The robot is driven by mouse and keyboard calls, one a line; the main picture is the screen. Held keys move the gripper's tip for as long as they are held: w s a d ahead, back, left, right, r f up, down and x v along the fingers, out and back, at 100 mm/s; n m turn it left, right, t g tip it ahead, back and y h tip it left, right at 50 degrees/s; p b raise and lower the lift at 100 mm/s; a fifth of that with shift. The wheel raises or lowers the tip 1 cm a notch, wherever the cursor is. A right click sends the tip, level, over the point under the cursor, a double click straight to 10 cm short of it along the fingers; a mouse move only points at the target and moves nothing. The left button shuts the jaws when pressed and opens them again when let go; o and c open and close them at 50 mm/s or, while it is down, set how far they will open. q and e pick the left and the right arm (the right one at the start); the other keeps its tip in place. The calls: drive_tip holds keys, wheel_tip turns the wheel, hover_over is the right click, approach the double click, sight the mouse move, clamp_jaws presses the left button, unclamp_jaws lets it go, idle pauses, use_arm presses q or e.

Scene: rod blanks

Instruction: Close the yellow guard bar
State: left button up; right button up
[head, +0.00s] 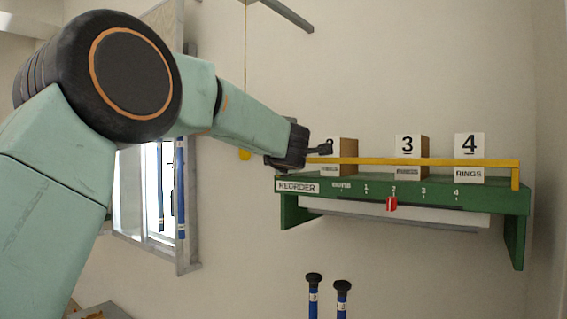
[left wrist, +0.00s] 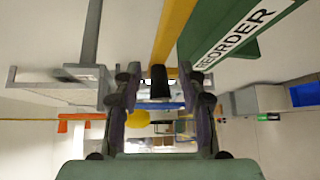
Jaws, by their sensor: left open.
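The yellow guard bar (head: 430,161) runs level across the front of the boxes on the green shelf (head: 505,205), with an upright yellow post at its right end. My left gripper (head: 322,148) is at the bar's left end, beside the leftmost box. In the left wrist view, the yellow bar (left wrist: 174,32) comes down from the top to a black end piece (left wrist: 159,82). That end piece appears between the spread fingers of my open left gripper (left wrist: 160,100); I cannot tell whether they touch it. My right gripper is not in view.
Boxes marked 3 (head: 407,145) and 4 (head: 470,146) stand behind the bar. Two black-capped blue rods (head: 342,289) stand below. A yellow cord (head: 246,70) hangs behind my arm.

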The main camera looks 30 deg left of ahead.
use_arm(q)
drive_tip(key=f+v, duration=0.1)
drive_tip(key=v, duration=0.6)
drive_tip(key=shift+s+r, duration=0.2)
drive_tip(key=shift+r, duration=0.25)
drive_tip(key=shift+w, duration=0.1)
drive_tip(key=shift+f, duration=0.1)
